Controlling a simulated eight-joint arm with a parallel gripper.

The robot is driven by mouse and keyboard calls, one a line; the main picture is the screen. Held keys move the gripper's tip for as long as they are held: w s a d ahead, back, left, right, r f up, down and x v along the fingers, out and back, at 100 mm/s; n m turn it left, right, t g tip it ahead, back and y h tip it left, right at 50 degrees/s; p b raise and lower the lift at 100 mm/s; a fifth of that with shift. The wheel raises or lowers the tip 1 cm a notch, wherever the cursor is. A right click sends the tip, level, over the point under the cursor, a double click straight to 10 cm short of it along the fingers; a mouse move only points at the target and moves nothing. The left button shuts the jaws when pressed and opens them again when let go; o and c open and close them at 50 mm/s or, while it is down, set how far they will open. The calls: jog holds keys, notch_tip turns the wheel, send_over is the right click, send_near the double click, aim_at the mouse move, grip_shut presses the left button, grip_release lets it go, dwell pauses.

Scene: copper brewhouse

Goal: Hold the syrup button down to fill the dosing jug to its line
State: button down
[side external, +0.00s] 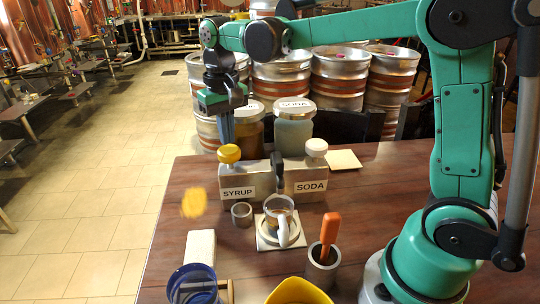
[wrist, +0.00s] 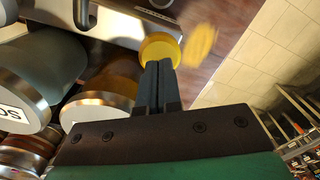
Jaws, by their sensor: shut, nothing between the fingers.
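My gripper (side external: 227,143) is shut and empty, pointing down at the yellow syrup button (side external: 229,153). In the wrist view, its closed fingertips (wrist: 158,65) meet the edge of the yellow button (wrist: 161,49). I cannot tell whether they press it or hover just above. The button tops the grey block labelled SYRUP (side external: 236,181). The clear dosing jug (side external: 279,211) stands upright on a pale square pad, right of the syrup block's front, with some brownish content. Its line is too small to read.
The SODA block (side external: 306,180) with a white button stands to the right. A small grey cup (side external: 242,214), a holder with an orange-handled tool (side external: 322,268), a white block (side external: 201,248) and a blue container (side external: 193,285) are nearby. A blurred yellow patch (side external: 194,203) shows left of the blocks.

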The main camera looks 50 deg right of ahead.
jog(key=shift+f, duration=1.2)
dwell(0.6)
jog(key=shift+r, duration=3.15)
jog(key=shift+f, duration=0.15)
jog(key=shift+f, duration=2.45)
